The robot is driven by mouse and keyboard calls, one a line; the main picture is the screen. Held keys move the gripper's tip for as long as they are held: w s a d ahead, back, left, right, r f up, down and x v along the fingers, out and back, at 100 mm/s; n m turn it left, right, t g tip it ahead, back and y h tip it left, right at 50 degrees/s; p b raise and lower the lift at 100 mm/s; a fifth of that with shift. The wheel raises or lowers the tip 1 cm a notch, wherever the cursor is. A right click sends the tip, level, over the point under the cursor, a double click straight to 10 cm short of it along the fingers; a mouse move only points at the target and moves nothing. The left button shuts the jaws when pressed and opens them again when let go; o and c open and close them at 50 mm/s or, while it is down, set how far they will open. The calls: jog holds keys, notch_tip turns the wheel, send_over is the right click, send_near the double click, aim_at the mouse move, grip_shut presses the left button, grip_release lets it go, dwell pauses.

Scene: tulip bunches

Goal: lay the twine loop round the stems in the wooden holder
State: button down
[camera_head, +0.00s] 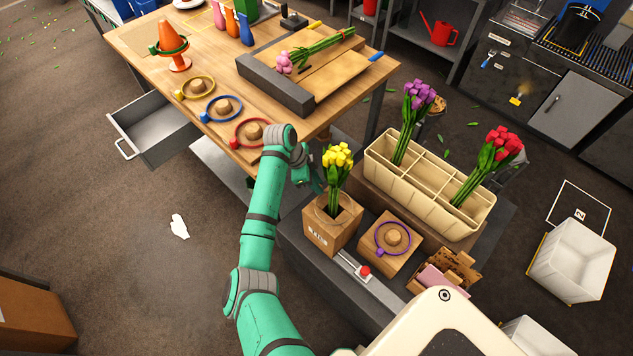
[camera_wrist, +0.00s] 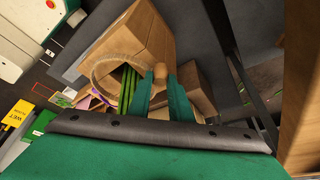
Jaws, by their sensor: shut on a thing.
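The wooden holder (camera_head: 318,236) stands on the dark bench with yellow tulips (camera_head: 338,157) upright in it. Their green stems (camera_wrist: 126,92) show in the wrist view, beside the holder's wooden wall (camera_wrist: 150,38). The tan twine loop (camera_wrist: 104,62) has a small wooden knob (camera_wrist: 160,71). My gripper (camera_wrist: 160,88) is shut on this knob. The loop appears to lie around the stems near the holder's top, but its far side is partly hidden. In the head view my gripper (camera_head: 316,183) is just left of the stems.
A cream divided crate (camera_head: 432,206) with purple and red tulips stands right of the holder. A block with a purple ring (camera_head: 393,238) and a red-button box (camera_head: 362,272) are close by. The wooden table (camera_head: 215,75) with yellow, blue and red rings lies beyond my arm.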

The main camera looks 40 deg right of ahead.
jog(key=c, duration=1.5)
grip_release()
jog(key=shift+c, duration=0.2)
jog(key=v, duration=1.1)
jog(key=shift+f, duration=0.2)
